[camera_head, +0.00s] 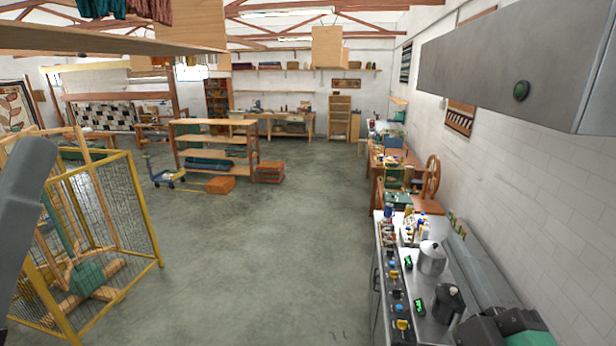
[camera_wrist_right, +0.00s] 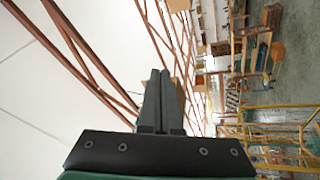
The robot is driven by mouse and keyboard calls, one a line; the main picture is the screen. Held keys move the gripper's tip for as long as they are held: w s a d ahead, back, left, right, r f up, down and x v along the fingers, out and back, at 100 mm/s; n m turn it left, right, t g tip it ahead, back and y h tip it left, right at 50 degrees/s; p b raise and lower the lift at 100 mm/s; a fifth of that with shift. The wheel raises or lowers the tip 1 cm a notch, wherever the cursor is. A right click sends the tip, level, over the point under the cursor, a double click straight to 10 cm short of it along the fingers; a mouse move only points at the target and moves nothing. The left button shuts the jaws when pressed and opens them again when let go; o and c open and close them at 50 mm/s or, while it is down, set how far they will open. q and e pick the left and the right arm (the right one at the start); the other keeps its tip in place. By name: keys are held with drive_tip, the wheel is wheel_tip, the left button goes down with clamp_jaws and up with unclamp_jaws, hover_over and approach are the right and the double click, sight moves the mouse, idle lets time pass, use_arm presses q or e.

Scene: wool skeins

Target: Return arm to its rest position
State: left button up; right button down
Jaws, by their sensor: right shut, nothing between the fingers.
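My right gripper (camera_wrist_right: 160,76) shows in the right wrist view with its two dark fingers pressed together and nothing between them. In that view it points past the roof beams, with the hall lying sideways at the right. In the head view my right arm's black and green end (camera_head: 500,328) is low at the right, beside the metal counter (camera_head: 432,333). Its fingertips cannot be made out there. A grey link of my left arm (camera_head: 24,190) stands at the left edge of the head view. The left gripper is out of view.
On the counter stand a steel pot (camera_head: 432,260) and a dark pot (camera_head: 448,303), close to my right arm. A grey metal hood (camera_head: 480,62) hangs above. A yellow mesh cage (camera_head: 150,212) stands at left. The concrete floor (camera_head: 270,260) between is clear.

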drive_tip(key=s+a+r+m+t, duration=0.1)
drive_tip(key=s+r+m+t, duration=0.2)
drive_tip(key=s+r+m, duration=0.3)
drive_tip(key=s+r+m+t+y+p, duration=0.1)
drive_tip(key=s+r+m, duration=0.5)
drive_tip(key=r, duration=0.6)
drive_tip(key=shift+s+a+m+t+y, duration=0.3)
drive_tip(key=shift+s+a+t, duration=0.15)
drive_tip(key=shift+t, duration=0.45)
drive_tip(key=shift+r, duration=0.1)
